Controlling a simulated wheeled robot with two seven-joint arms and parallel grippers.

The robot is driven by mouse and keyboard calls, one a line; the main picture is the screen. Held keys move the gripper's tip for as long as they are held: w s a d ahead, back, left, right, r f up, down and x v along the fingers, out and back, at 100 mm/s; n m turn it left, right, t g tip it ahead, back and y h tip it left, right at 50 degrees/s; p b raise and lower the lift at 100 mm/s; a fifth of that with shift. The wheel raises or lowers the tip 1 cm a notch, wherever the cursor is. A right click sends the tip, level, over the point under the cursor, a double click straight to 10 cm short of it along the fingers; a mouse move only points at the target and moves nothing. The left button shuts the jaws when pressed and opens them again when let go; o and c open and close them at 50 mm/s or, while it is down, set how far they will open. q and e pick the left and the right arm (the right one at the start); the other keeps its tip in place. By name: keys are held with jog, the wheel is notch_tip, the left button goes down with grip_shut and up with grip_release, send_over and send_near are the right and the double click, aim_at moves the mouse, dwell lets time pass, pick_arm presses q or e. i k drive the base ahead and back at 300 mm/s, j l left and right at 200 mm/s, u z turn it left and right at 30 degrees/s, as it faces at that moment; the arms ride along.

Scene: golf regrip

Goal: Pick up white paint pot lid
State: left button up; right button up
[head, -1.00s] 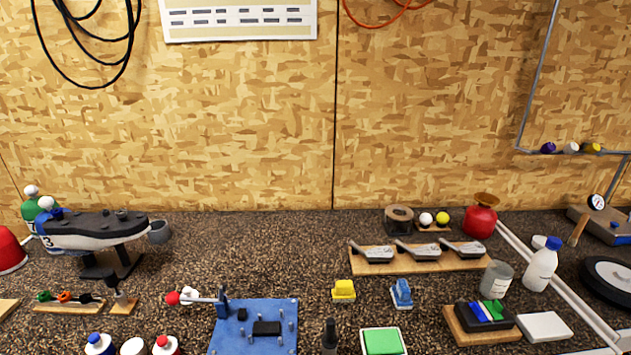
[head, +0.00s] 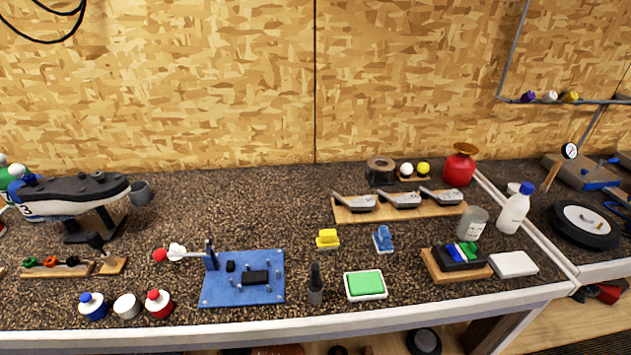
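Three small paint pots stand in a row near the front left edge of the bench. The middle one is the white paint pot (head: 127,306), white all over. Its lid cannot be told apart from its body at this size. All three are upright. Neither of my grippers shows in the head view.
Right of the pots is a blue board (head: 210,297) with pegs, with a dark bottle (head: 315,288) and a green pad (head: 365,283) beyond. Behind them are a wooden strip (head: 83,269) with small coloured items and a boat-like model (head: 75,190). Speckled bench surface (head: 230,210) is clear mid-bench.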

aim_at(175, 247)
jog(key=u, duration=1.35)
